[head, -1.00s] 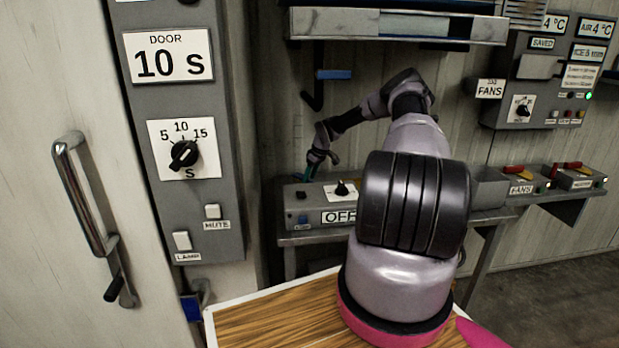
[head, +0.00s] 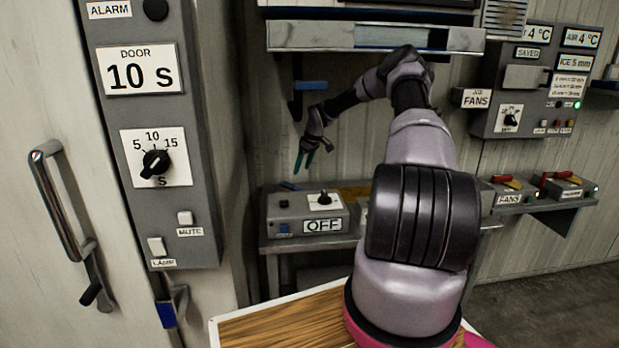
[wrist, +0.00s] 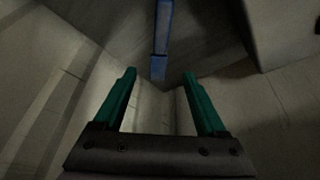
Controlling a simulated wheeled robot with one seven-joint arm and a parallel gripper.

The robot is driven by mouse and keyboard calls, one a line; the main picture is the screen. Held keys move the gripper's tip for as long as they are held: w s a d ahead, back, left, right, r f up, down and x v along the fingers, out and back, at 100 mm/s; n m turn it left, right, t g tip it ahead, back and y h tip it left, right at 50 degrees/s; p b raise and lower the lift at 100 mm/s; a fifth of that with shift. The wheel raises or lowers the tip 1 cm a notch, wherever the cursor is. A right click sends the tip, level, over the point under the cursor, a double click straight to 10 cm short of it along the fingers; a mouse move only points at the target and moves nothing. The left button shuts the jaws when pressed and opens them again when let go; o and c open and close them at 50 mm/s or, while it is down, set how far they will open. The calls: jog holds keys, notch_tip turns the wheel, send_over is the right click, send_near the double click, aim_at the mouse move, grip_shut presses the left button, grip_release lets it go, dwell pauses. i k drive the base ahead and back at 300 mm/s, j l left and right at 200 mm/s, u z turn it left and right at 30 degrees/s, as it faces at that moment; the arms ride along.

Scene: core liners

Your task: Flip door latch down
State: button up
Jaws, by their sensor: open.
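The white door (head: 35,110) stands at the left of the head view, with a metal pull handle (head: 58,205). A small black-tipped lever (head: 92,288) below the handle looks like the door latch and points down and to the left. My gripper (head: 299,162) is open and empty, above the grey OFF box and well to the right of the door. In the wrist view, its two teal fingers (wrist: 160,82) are spread apart. A blue bar (wrist: 161,35) shows ahead of the fingers; I cannot tell what it belongs to.
A grey panel (head: 205,190) with a dial stands beside the door. A blue-ended part (head: 167,313) hangs below it. The OFF box (head: 290,228) sits on a bench under my gripper. A black hook with a blue grip (head: 309,86) hangs above it. A wooden-topped surface (head: 270,325) lies in front.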

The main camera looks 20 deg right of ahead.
aim_at(97, 289)
jog(key=k, duration=1)
